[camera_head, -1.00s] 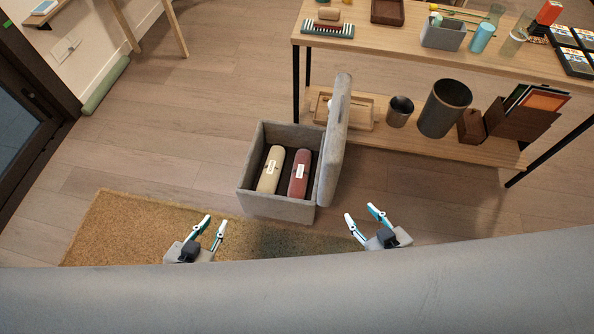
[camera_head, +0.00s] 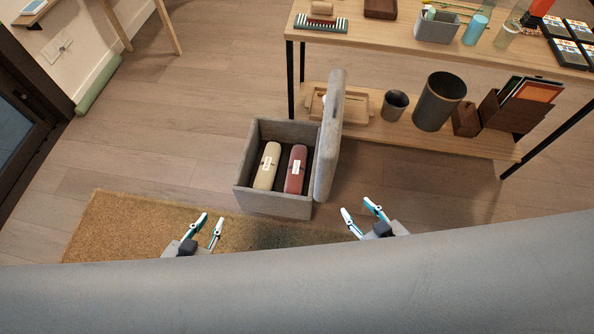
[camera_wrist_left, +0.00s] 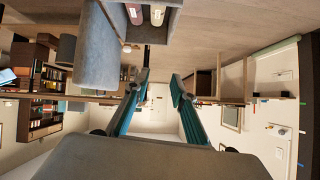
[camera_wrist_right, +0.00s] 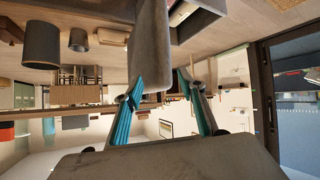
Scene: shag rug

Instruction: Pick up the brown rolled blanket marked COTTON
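An open grey fabric box (camera_head: 270,202) stands on the floor with its lid tipped up on the right. Two rolls lie side by side in it: a cream one (camera_head: 266,168) on the left and a reddish-brown one (camera_head: 295,170) on the right. Each has a white label too small to read, so I cannot tell which says COTTON. The rolls also show at the top of the left wrist view. My left gripper (camera_head: 211,220) is open and empty, nearer than the box and to its left. My right gripper (camera_head: 359,208) is open and empty, to the right of the box.
The box's raised grey lid (camera_head: 329,140) stands between the rolls and my right side. A wooden shelf table (camera_head: 390,47) with bins and trays is behind and to the right. A tan rug (camera_head: 130,228) lies at the front left. Floor left of the box is clear.

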